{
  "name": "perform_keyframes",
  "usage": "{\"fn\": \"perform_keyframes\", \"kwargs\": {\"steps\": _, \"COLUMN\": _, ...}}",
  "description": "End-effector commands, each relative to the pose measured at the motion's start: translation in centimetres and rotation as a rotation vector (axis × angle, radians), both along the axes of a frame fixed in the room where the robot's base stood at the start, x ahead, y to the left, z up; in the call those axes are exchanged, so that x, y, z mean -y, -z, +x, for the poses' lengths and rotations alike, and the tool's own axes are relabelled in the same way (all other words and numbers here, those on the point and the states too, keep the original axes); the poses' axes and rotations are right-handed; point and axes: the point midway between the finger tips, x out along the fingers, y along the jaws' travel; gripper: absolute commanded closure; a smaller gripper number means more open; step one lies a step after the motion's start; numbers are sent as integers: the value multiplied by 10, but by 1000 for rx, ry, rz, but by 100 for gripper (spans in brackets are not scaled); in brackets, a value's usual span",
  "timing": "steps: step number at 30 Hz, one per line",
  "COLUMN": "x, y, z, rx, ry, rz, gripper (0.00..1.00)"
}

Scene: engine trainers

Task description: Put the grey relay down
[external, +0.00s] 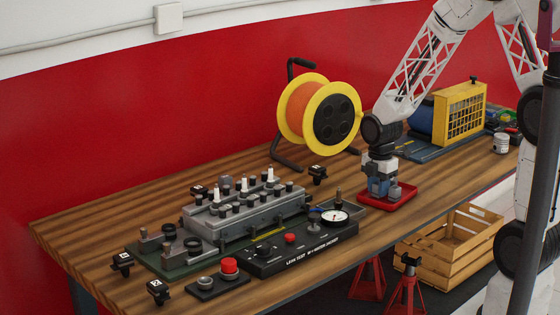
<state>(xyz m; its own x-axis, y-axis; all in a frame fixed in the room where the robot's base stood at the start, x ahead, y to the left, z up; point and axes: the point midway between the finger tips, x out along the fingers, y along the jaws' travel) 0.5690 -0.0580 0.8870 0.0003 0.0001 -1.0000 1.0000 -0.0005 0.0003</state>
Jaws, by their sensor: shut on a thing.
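My gripper (381,190) points down over the small red tray (407,202) at the right of the bench. It is shut on the grey relay (395,191), which shows as a small grey shape beside the blue-grey fingers. The fingers hide part of the relay. The relay is low inside the tray's outline, and I cannot tell whether it touches the tray floor.
The engine trainer (245,215) and the black leak-test panel (290,250) are left of the tray. A yellow cable reel (292,105) and a yellow-blue machine (459,113) stand behind. A wooden crate (450,243) is below the bench's front edge.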

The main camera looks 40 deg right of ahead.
Motion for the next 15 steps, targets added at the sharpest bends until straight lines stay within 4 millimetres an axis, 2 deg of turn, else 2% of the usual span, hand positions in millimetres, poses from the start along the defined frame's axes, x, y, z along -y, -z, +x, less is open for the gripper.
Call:
{"fn": "perform_keyframes", "kwargs": {"steps": 8, "x": 0, "y": 3, "z": 0, "rx": -1, "ry": 0, "rz": 0, "gripper": 94}}
{"fn": "perform_keyframes", "kwargs": {"steps": 9, "x": 0, "y": 3, "z": 0, "rx": -1, "ry": 0, "rz": 0, "gripper": 68}}
{"fn": "perform_keyframes", "kwargs": {"steps": 11, "x": 0, "y": 3, "z": 0, "rx": -1, "ry": 0, "rz": 0, "gripper": 60}}
{"fn": "perform_keyframes", "kwargs": {"steps": 15, "x": 0, "y": 3, "z": 0, "rx": 0, "ry": 0, "rz": 0, "gripper": 60}}
